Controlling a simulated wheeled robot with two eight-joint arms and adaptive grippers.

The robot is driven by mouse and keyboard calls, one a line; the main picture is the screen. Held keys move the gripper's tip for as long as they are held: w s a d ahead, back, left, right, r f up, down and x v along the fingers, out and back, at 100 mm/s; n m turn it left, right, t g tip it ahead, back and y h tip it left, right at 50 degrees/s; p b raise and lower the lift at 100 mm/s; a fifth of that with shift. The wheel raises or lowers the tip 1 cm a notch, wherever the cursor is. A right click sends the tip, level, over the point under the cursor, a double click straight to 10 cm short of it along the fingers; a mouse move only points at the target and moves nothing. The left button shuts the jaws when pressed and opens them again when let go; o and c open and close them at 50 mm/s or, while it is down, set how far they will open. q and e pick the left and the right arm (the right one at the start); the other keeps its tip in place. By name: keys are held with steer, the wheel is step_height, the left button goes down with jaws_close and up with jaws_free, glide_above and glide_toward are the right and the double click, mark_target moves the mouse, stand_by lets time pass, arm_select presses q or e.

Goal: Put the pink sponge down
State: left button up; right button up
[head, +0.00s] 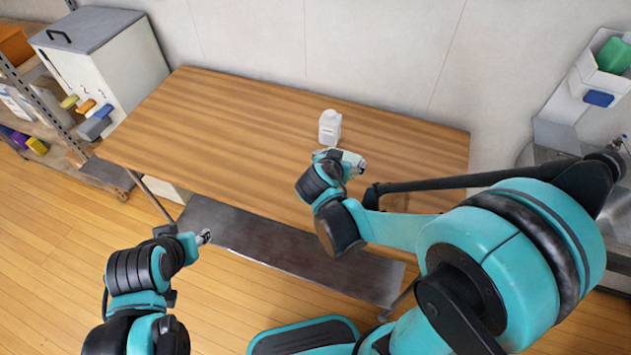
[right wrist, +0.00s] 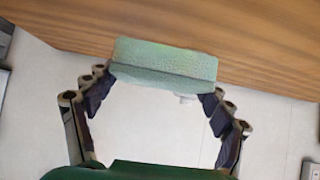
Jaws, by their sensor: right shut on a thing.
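In the right wrist view a green sponge-like block (right wrist: 165,58) with a darker green edge sits between the fingertips of my right gripper (right wrist: 163,84). The gripper is shut on it. In the head view my right gripper (head: 343,160) is over the wooden table (head: 230,130), close in front of a white jug; the block is mostly hidden there. I cannot tell whether the block touches the table. I see no pink sponge. My left gripper (head: 203,237) is off the table's front edge, lower left; its fingers are too small to read.
The white jug (head: 330,127) stands upright near the table's back. The table's left part is clear. A white cabinet (head: 105,60) and a shelf with coloured blocks stand at left. A wall bin (head: 606,75) and a metal sink are at right.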

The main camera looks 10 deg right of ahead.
steer(key=a+f, duration=0.1)
steer(key=a, duration=0.1)
steer(key=a+f+b, duration=0.1)
steer(key=a+f, duration=0.1)
steer(key=a, duration=0.1)
steer(key=shift+w+a+f+b, duration=0.25)
steer(key=shift+w+a+b, duration=0.1)
steer(key=shift+w+b, duration=0.05)
steer(key=shift+f+b, duration=1.1)
steer(key=shift+f, duration=0.85)
steer(key=shift+f, duration=0.1)
steer(key=shift+f, duration=0.15)
steer(key=o, duration=0.7)
